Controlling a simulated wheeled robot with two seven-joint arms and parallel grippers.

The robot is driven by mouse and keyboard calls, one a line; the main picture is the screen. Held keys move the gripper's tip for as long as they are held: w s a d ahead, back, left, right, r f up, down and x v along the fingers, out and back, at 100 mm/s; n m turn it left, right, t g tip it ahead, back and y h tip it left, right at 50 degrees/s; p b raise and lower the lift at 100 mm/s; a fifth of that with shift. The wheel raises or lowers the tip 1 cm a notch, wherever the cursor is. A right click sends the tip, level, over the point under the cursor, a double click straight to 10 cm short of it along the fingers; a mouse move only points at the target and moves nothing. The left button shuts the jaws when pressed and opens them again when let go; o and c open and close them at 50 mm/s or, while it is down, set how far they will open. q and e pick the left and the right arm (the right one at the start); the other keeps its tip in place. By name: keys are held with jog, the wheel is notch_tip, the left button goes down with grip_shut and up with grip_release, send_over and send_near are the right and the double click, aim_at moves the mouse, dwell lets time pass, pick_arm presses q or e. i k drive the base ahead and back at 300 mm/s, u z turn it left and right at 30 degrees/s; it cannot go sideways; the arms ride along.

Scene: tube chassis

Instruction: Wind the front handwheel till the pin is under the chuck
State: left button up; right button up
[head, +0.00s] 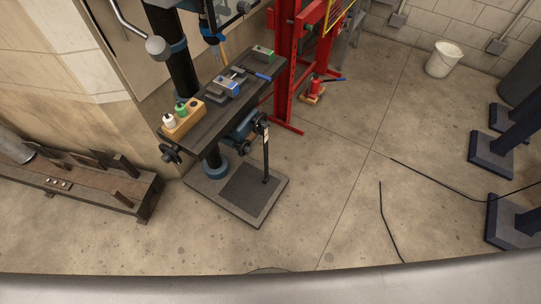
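A drill or mill machine with a black column (178,55) stands left of centre. A blue-collared spindle part (210,30) hangs above its dark table, with a thin orange-tan piece near it; I cannot clearly make out the chuck. On the table (197,127) sits a grey and blue vise (226,87). A pin is too small to tell. A black wheel-like knob (171,153) sits at the table's near left end. Another dark round part (261,120) is at the table's right side, seen nearly edge-on. I cannot tell which is the front handwheel. Neither gripper is in view.
A wooden block with small bottles (184,120) and a green-topped box (262,54) stand on the table. A base plate (250,194) carries a black post. A red frame (291,70) stands behind; a bench (75,185) is left. Cables (382,215) lie on open floor at right.

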aim_at(260, 124)
jog(key=k, duration=0.5)
jog(key=u, duration=0.75)
jog(key=i, duration=1.3)
jog(key=z, duration=0.8)
